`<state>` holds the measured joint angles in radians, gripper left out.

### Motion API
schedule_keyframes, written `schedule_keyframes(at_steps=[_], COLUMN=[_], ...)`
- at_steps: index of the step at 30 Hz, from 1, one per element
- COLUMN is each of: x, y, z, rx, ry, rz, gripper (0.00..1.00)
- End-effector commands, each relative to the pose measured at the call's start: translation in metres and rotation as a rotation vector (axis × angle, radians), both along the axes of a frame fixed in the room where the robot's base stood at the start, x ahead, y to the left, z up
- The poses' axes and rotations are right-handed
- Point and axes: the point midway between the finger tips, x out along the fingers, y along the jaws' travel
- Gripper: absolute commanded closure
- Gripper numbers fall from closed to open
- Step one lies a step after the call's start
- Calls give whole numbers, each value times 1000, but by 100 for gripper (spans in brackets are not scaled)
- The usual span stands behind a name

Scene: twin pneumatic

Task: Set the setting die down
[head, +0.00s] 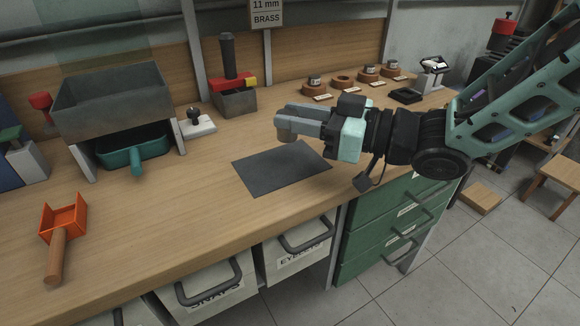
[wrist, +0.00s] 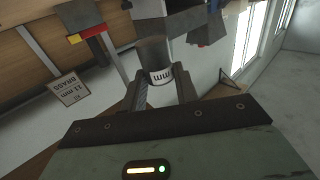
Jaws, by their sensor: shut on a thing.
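My gripper (head: 284,121) reaches in from the right above the bench and is shut on the setting die. The setting die (head: 287,133) is a short grey cylinder at the fingertips, partly hidden by them in the head view. In the wrist view the die (wrist: 153,55) shows as a dark grey cylinder with a white band marked "mm", between the two fingers (wrist: 160,92). The die hangs over the back edge of a dark flat mat (head: 270,170); the gap beneath it is hard to judge.
A hand press (head: 232,98) with a red and yellow part stands behind the gripper, near an "11 mm BRASS" sign (head: 266,12). Several round wooden holders (head: 342,82) line the back. A grey hopper (head: 110,100) over a teal scoop (head: 133,152) and an orange scoop (head: 65,220) are left. The mat is bare.

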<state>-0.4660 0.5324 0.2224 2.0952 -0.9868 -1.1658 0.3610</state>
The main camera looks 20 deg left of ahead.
Motion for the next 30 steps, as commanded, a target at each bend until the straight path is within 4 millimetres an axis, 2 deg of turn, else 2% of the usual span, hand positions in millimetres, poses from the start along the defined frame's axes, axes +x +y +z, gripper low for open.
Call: schedule_keyframes(at_steps=[1, 3, 11, 16, 29, 30], x=[0, 0, 0, 0, 1, 1], y=[0, 0, 0, 0, 0, 0], z=[-12, -24, -45, -69, -78, -78], rx=[-1, 0, 2, 0, 3, 1], ry=[5, 4, 2, 3, 0, 0], rz=[1, 1, -1, -2, -2, -3], gripper=[100, 100, 100, 100, 100, 62])
